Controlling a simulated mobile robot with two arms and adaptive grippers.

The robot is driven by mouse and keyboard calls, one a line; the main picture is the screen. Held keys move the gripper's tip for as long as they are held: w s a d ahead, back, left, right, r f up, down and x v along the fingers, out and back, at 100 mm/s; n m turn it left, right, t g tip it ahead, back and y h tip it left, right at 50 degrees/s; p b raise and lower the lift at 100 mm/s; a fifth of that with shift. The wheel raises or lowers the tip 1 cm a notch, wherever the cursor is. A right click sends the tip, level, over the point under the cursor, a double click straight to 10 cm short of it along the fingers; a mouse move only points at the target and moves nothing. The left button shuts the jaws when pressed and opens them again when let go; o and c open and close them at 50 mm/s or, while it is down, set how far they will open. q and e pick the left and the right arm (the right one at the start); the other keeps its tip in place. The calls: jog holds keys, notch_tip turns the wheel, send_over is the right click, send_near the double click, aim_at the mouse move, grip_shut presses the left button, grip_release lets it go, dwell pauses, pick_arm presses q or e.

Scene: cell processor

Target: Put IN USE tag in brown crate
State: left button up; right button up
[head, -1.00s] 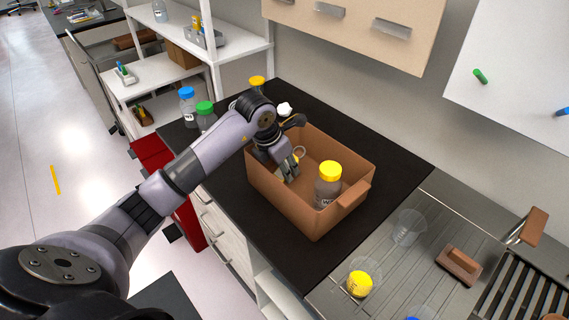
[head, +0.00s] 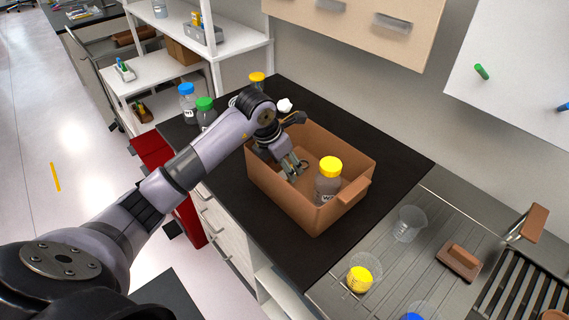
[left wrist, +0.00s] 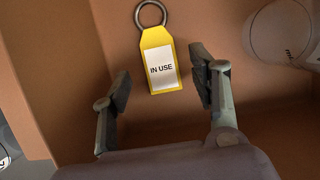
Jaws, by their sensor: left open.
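The brown crate (head: 275,195) stands on the black counter. My left gripper (head: 296,172) points down inside it. In the left wrist view, the yellow IN USE tag (left wrist: 160,62), with a white label and metal ring, shows against the crate's brown inside. It is just beyond and between the spread fingers of my left gripper (left wrist: 163,95), with a gap on both sides. I cannot tell whether it rests fully on the crate floor. In the head view the tag is mostly hidden by the fingers. My right gripper is out of view.
A yellow-capped bottle (head: 328,182) stands inside the crate, right of my gripper; it also shows in the wrist view (left wrist: 280,35). Bottles with blue (head: 187,100) and green (head: 205,112) caps stand on the counter's left. A steel drainer (head: 400,265) with beakers is at right.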

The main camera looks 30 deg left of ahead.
pick_arm(q)
jog(key=v, duration=1.2)
jog(key=shift+f, duration=0.1)
